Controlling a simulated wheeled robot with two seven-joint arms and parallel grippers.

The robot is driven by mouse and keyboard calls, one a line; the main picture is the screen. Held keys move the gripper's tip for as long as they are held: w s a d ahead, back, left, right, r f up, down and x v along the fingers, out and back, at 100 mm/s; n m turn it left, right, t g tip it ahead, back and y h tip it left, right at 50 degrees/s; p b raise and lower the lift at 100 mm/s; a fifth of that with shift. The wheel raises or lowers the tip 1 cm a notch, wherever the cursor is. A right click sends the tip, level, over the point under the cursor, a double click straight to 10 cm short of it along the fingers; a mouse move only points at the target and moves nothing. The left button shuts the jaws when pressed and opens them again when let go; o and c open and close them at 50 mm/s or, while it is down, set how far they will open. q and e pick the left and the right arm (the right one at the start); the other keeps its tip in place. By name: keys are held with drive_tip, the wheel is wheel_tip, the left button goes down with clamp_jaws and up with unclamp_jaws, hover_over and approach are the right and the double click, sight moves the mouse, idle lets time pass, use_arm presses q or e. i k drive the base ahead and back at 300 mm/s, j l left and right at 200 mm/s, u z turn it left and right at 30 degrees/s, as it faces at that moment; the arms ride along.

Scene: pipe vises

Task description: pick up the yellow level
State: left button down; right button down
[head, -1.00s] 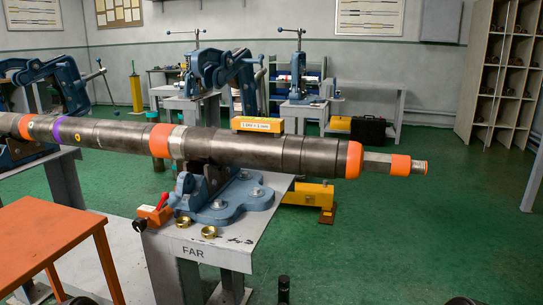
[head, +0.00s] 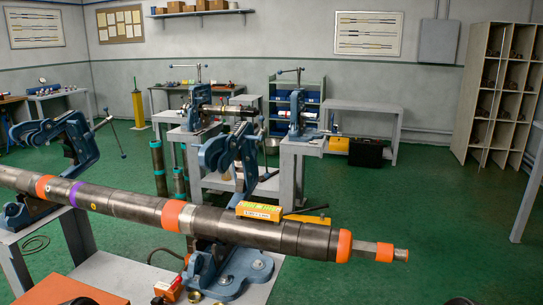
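The yellow level (head: 259,211) lies flat on top of the long dark steel pipe (head: 140,206), left of the pipe's orange-banded right end. Its near face carries small lettering that I cannot read, and its top shows greenish marks. Nothing is touching it from above. Neither of my grippers can be made out; only small dark shapes show at the bottom edge, and I cannot tell what they are.
A blue vise (head: 231,272) supports the pipe, and its raised blue jaw part (head: 233,158) stands behind the level. A second blue vise (head: 60,140) is at left. A yellow object (head: 305,219) lies behind the pipe. An orange surface (head: 68,290) is at lower left. Green floor is clear at right.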

sight(243, 209)
drive_tip(key=i+l+z, duration=0.25)
drive_tip(key=i, duration=0.15)
drive_tip(key=i+z, duration=0.25)
drive_tip(key=i, duration=0.15)
